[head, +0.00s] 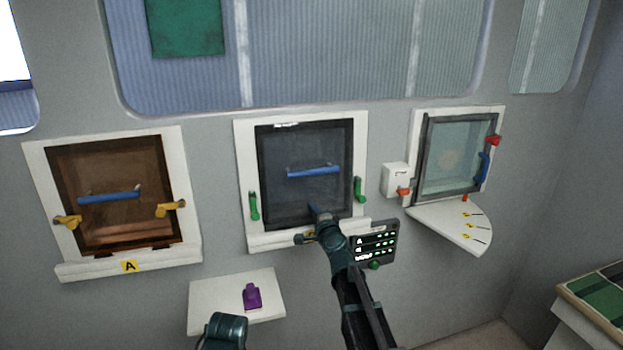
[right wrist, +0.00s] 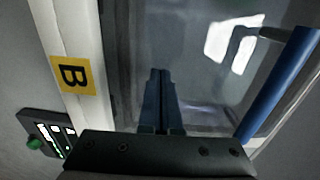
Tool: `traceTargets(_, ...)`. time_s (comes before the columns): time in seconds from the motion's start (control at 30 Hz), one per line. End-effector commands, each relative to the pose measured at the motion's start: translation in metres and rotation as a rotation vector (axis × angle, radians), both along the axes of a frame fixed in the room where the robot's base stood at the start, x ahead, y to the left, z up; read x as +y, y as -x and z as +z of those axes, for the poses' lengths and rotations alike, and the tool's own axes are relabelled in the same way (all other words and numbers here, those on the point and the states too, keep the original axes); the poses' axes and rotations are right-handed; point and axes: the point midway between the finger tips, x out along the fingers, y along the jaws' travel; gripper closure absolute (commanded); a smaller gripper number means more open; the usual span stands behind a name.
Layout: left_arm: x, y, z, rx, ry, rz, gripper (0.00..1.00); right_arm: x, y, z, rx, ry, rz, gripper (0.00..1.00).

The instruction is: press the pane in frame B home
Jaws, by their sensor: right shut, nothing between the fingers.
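Frame B (head: 243,150) is the middle white frame on the wall; its yellow B label (right wrist: 73,75) shows in the right wrist view. Its dark grey pane (head: 280,145) sits in the opening, with a blue bar handle (head: 313,171) across its middle, also seen in the right wrist view (right wrist: 285,85). Green latches (head: 253,206) (head: 359,189) stand upright at both sides. My right gripper (head: 313,208) is shut and empty, its fingertips over the lower part of the pane; contact cannot be told. The left gripper is not visible; a teal part of my arm shows at the bottom.
Frame A (head: 40,185) with a brown pane and yellow latches is at left. A small hatch (head: 455,155) with a shelf (head: 445,222) is at right. A purple object (head: 252,296) lies on a white ledge (head: 208,300). A dark indicator panel (head: 374,243) is beside my right arm.

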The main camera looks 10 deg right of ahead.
Motion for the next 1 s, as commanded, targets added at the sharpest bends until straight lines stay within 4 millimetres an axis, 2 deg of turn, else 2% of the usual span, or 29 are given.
traceTargets(1.0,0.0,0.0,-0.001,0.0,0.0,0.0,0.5,0.001,-0.015,-0.001,0.0,0.0,0.0,1.0)
